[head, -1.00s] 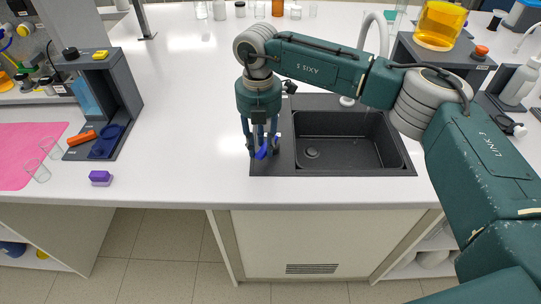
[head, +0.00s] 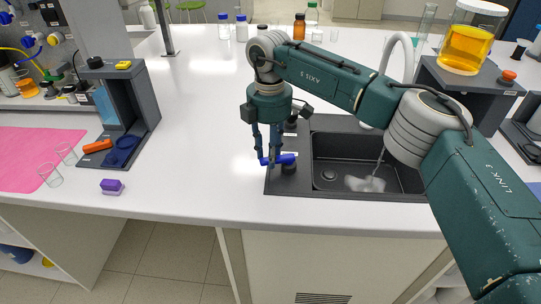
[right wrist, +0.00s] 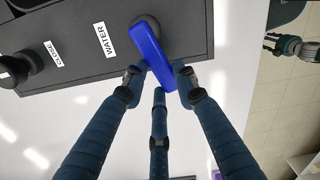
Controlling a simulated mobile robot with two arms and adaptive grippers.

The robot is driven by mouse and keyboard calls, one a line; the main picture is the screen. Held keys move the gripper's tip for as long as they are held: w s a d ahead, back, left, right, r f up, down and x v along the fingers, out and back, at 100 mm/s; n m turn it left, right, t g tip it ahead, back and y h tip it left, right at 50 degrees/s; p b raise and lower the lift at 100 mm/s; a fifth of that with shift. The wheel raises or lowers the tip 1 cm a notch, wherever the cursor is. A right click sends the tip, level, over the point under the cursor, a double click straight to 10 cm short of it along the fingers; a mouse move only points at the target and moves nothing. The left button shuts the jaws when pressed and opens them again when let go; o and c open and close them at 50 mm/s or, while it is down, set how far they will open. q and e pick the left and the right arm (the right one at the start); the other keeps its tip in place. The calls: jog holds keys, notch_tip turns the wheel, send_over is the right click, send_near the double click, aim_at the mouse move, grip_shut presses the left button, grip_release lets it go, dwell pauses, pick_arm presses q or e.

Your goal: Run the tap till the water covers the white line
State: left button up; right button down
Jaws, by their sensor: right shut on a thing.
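My right gripper (head: 276,160) is shut on the blue tap lever (head: 284,159) at the left front of the sink unit. In the right wrist view the lever (right wrist: 150,55) lies between the fingers, beside a label reading WATER. The lever points sideways in the head view. The curved white tap (head: 388,65) stands behind the sink, partly hidden by my right arm. Water (head: 366,184) runs down and splashes white on the floor of the dark sink (head: 330,150). I cannot make out a white line.
A dark stand (head: 150,115) and a purple block (head: 111,185) are on the left of the white bench. A jar of orange liquid (head: 465,45) stands on a grey stand at the right. The bench left of the sink is clear.

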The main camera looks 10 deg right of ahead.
jog(key=shift+w+r+m, duration=0.1)
jog(key=shift+w+m, duration=0.1)
jog(key=shift+m, duration=0.1)
jog(key=c, duration=1.3)
grip_release()
jog(key=shift+c, duration=0.2)
notch_tip(320, 180, up, 12)
jog(key=shift+c, duration=0.5)
